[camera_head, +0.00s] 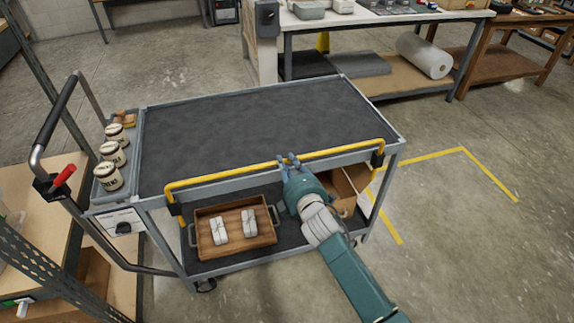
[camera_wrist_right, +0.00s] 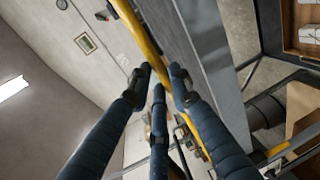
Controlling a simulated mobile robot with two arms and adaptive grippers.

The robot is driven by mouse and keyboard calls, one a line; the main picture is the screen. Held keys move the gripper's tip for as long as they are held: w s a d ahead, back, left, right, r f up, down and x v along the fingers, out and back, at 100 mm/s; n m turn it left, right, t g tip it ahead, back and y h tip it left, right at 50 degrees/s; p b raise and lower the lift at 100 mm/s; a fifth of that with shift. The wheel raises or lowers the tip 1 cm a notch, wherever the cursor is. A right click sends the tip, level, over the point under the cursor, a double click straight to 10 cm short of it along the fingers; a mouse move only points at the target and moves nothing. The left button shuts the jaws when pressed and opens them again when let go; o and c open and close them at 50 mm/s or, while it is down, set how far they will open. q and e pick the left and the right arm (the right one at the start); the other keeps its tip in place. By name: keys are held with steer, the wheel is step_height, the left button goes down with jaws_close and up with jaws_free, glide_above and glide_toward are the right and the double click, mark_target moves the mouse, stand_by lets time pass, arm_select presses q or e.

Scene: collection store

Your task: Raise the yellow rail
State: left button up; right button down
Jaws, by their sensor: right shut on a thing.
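The yellow rail (camera_head: 225,174) runs along the near long side of the grey cart, slightly above the edge of its dark top (camera_head: 250,125). Its ends bend down to dark brackets at the cart's near corners. My right gripper (camera_head: 288,160) is shut on the rail near its middle, right of centre. In the right wrist view the rail (camera_wrist_right: 136,27) passes between the dark fingers of my right gripper (camera_wrist_right: 165,85). The fingers hide a short piece of it. My left gripper is not in view.
The cart's top is bare. A wooden tray (camera_head: 204,249) with two wrapped white items and a cardboard box (camera_head: 343,205) sit on the lower shelf. Several jars (camera_head: 109,177) stand in the left side tray. A black push handle (camera_head: 56,116) rises at left. Floor at right is clear.

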step_height(320, 180, up, 10)
steer(key=p, duration=0.7)
steer(key=shift+r, duration=0.15)
steer(key=shift+w, duration=0.1)
steer(key=c, duration=1.6)
jaws_free()
steer(key=shift+r, duration=0.1)
steer(key=shift+o, duration=0.2)
steer(key=v, duration=1.2)
steer(key=shift+f, duration=0.2)
